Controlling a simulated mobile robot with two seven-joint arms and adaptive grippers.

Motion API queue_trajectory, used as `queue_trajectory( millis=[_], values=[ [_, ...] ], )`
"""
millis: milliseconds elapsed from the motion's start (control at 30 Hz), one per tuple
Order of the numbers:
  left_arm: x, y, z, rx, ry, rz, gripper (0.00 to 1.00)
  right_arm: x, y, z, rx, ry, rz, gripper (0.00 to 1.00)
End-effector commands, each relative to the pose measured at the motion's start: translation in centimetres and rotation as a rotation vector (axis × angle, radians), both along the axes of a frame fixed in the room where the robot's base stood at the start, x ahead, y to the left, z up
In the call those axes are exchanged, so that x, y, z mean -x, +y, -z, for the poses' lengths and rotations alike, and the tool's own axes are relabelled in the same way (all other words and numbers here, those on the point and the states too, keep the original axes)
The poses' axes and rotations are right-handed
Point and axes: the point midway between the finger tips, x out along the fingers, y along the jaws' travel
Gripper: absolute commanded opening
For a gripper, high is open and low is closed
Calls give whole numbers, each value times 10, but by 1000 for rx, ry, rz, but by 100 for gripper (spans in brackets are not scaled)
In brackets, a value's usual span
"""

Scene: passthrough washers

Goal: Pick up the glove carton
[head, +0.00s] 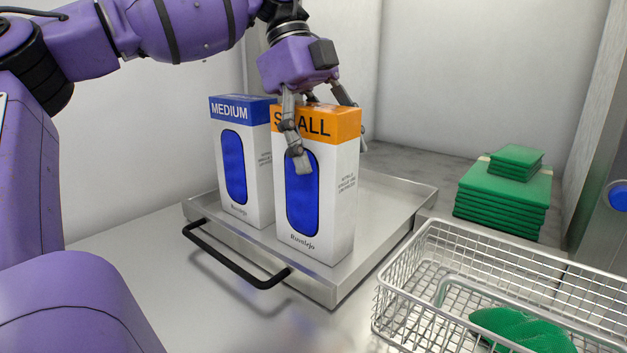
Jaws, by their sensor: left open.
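Two glove cartons stand upright on a steel tray (353,275) with a black handle. One carton (340,205) is white with an orange top band marked SMALL and a blue oval on its front. The other carton (258,195) has a blue band marked MEDIUM and stands to its left. My left gripper (332,150) is open and comes down over the top of the orange-banded carton. One finger is in front of its front face, covering part of the lettering. Another finger shows at its far right side. I cannot tell whether the fingers touch it.
A wire basket (400,300) with a green item (520,330) inside stands at the lower right. A stack of green folded cloths (503,195) lies at the back right. Walls close in the back and left. The counter left of the tray is clear.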

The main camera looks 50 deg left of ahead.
Motion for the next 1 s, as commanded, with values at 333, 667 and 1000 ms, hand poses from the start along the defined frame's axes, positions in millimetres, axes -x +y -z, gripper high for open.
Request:
queue_trajectory(
  millis=[333,667,1000],
  values=[
    [0,0,1,0,0,0,62,0,0,0,1,0,-1,70],
    [0,0,1,0,0,0,19,0,0,0,1,0,-1,70],
    [0,0,0,1,-2,0,0,0,0,0,1,-1,-1,70]
  ],
)
